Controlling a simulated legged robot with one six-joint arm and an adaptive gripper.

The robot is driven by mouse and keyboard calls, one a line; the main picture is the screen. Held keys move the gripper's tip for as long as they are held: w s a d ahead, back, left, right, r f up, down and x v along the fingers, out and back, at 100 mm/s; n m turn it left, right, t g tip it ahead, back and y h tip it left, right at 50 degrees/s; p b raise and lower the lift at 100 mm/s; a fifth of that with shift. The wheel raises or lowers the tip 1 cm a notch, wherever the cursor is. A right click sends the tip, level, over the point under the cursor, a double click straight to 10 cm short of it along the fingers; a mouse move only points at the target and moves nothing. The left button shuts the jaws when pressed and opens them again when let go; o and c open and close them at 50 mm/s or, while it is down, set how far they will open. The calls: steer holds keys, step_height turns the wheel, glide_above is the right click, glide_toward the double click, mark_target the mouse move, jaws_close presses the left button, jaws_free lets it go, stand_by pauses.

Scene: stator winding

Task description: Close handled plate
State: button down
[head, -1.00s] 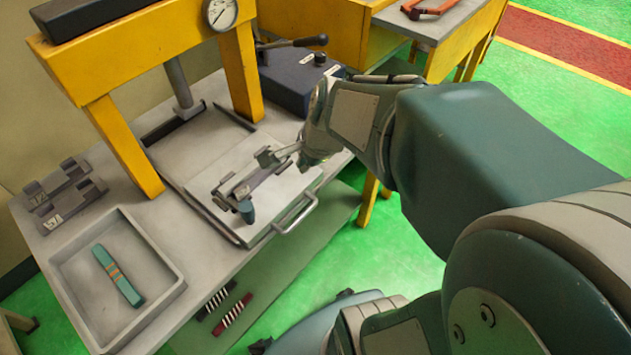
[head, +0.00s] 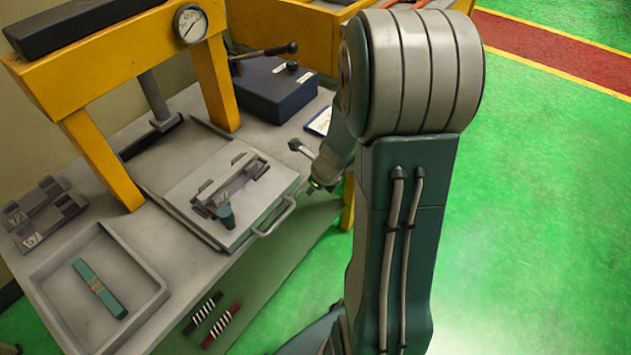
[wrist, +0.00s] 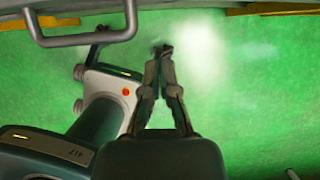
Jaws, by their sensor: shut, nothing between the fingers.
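The handled plate (head: 262,200) is a pale flat plate at the front of the workbench, with its metal handle (head: 276,222) out past the front edge. Part of the handle shows at the upper left of the wrist view (wrist: 86,41). My gripper (head: 297,147) is just right of the plate in the head view. In the wrist view its fingertips (wrist: 164,50) meet with nothing between them, apart from the handle and to its right.
A yellow press frame (head: 105,160) with a gauge (head: 190,24) stands behind the plate. A dark blue box with a lever (head: 275,88) is at the back right. A grey tray (head: 150,312) holding a teal bar (head: 100,288) is at the front left. Green floor lies right.

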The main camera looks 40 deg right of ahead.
steer(key=w+f, duration=0.1)
steer(key=w+a+f, duration=0.1)
steer(key=w, duration=0.1)
steer(key=w+f, duration=0.1)
steer(key=shift+w+a+f, duration=0.3)
steer(key=shift+a, duration=0.05)
steer(key=shift+w+a, duration=0.1)
steer(key=shift+w, duration=0.15)
